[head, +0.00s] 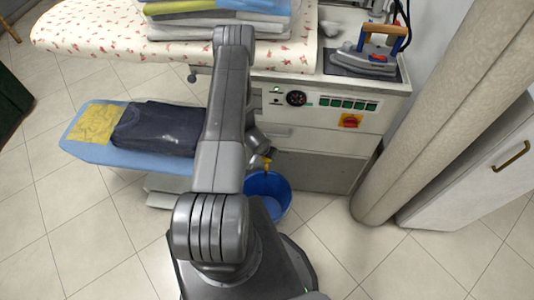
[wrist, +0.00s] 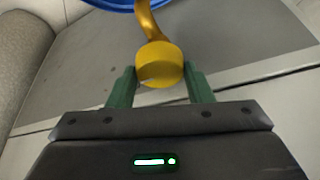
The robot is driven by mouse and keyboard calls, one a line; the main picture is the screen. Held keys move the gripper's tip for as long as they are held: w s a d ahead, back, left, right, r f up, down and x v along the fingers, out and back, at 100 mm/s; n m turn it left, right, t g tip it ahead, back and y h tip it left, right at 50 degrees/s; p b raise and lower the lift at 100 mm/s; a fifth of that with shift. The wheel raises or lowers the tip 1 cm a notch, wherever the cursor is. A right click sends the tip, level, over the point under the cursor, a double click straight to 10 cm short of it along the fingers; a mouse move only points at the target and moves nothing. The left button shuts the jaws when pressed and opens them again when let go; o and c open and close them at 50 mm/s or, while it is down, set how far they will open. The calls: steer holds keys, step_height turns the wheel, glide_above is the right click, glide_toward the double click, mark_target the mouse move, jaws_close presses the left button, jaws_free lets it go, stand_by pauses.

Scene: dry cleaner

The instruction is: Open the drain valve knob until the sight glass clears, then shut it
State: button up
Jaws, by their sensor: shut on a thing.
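In the wrist view a round yellow knob (wrist: 158,62) sits between the two green fingers of my gripper (wrist: 160,74), which is shut on it. A brass-coloured curved pipe (wrist: 150,22) runs from the knob toward a blue rim. In the head view my gripper (head: 262,158) is mostly hidden by my arm, and a small yellow piece of the valve shows at it. A blue bucket (head: 285,199) stands on the floor below, with a paler blue inside. I cannot pick out the sight glass for certain; a dark round dial (head: 296,98) is on the machine's front panel.
The ironing machine (head: 320,145) has green-marked buttons and a red-yellow switch (head: 349,120). An iron (head: 365,60) rests on top at right. A blue board (head: 95,150) with folded dark cloth juts out left. A beige column (head: 430,110) and white cabinet (head: 480,180) stand right.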

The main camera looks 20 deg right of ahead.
steer(key=o, duration=1)
steer(key=shift+a, duration=0.1)
steer(key=shift+c, duration=0.2)
steer(key=shift+r, duration=0.1)
steer(key=shift+s+a+r, duration=0.1)
steer(key=shift+a+r, duration=0.05)
steer(key=shift+r, duration=0.15)
steer(key=shift+b+v, duration=0.3)
steer(key=shift+v, duration=0.9)
steer(key=s+a+b, duration=0.3)
steer(key=s+a, duration=0.4)
steer(key=a, duration=0.2)
steer(key=shift+s+a, duration=0.2)
steer(key=shift+f, duration=0.1)
